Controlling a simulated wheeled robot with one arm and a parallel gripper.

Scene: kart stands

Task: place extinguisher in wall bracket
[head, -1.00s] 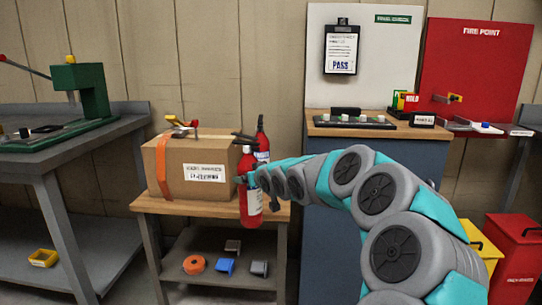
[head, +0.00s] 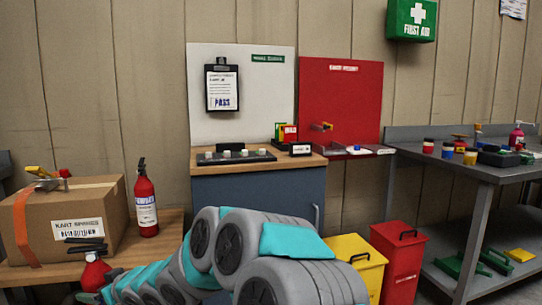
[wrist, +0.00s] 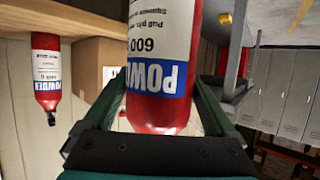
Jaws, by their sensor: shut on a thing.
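My gripper (wrist: 160,95) is shut on a red extinguisher (wrist: 165,108) with a white and blue label. In the head view this held extinguisher (head: 95,272) is at the lower left, in front of the carton, its black handle upward and its lower part cut off or hidden. A second red extinguisher (head: 146,205) stands upright on the wooden table; it also shows at the left of the wrist view (wrist: 46,75).
A carton (head: 65,225) with an orange strap sits on the wooden table (head: 165,222). A blue cabinet (head: 255,190) stands in the middle below a white board (head: 270,95). Yellow (head: 355,268) and red (head: 398,262) bins stand below the panel. A cluttered grey workbench (head: 440,170) is at right.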

